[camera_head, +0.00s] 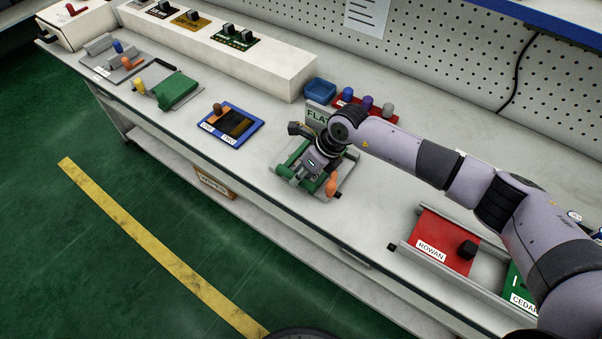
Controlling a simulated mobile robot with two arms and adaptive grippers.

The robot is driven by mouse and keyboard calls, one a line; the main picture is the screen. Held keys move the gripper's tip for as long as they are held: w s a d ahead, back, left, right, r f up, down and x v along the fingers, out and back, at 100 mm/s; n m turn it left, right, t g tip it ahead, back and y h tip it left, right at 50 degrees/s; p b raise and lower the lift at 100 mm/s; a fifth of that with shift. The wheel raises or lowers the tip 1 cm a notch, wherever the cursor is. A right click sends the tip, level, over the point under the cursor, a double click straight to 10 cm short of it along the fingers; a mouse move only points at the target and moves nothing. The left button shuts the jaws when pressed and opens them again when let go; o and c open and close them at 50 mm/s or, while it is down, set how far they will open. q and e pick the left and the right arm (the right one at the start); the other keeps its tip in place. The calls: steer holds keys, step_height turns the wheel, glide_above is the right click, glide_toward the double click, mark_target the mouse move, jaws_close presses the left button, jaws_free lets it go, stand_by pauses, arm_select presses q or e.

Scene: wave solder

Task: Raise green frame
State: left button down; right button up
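A green frame (285,172) lies low on a grey fixture on the bench, near the middle of the view. An orange handle (331,186) stands up at its right side. My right gripper (317,172) points down over the frame and hides part of it. The fingers are small and dark, and I cannot tell whether they are apart or touch the frame. My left gripper is not in view.
A grey sign (318,113), a blue bin (320,89) and a red rack of coloured knobs (377,112) stand behind. A blue tray (232,124) lies to the left, a red ROWAN board (443,240) to the right. Bare bench lies between the fixture and the ROWAN board.

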jaws_close()
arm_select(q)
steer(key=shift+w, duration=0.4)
arm_select(e)
steer(key=shift+w+r, duration=0.1)
steer(key=shift+r, duration=0.05)
